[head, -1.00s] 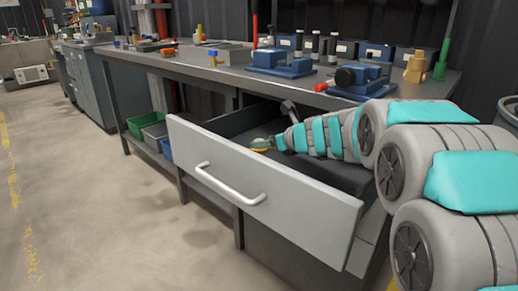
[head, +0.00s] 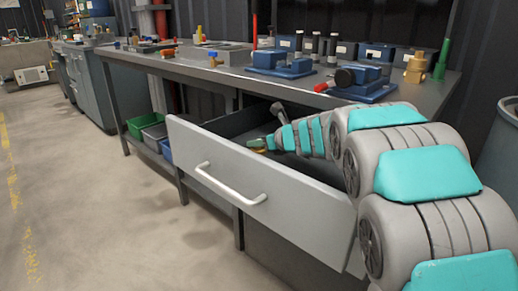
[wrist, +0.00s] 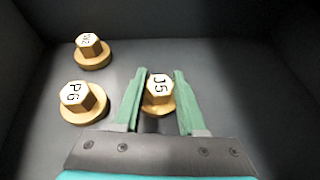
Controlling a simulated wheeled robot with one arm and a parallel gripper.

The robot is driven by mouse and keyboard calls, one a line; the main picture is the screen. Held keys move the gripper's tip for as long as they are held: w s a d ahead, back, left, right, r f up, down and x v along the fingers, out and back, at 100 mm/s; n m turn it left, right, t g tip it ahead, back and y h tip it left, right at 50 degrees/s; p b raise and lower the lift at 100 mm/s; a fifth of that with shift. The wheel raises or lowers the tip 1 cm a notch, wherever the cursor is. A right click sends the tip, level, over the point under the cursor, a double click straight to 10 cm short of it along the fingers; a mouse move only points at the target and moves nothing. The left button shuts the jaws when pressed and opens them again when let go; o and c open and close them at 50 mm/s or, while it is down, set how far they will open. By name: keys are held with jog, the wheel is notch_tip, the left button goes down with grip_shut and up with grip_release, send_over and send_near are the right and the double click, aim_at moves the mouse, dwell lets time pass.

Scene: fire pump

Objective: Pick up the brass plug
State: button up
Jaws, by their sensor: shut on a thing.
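My gripper (wrist: 157,96) is inside the open drawer, its two green fingers closed on either side of a brass plug marked J5 (wrist: 158,94). The plug has a hex head on a round flange, and its label faces up. Two more brass plugs stand to the left in the wrist view: one marked P6 (wrist: 84,103) near the fingers, and one farther back (wrist: 92,51) whose label is hard to read. In the head view my gripper (head: 262,144) shows small behind the drawer front, with a bit of brass (head: 257,150) at its tip.
The grey drawer front (head: 230,175) with its handle (head: 228,187) stands pulled out below the workbench (head: 190,68). Blue fixtures (head: 365,80) and other parts stand on the benchtop above. The drawer walls surround my gripper. Floor to the left is clear.

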grip_shut()
dwell(0.4)
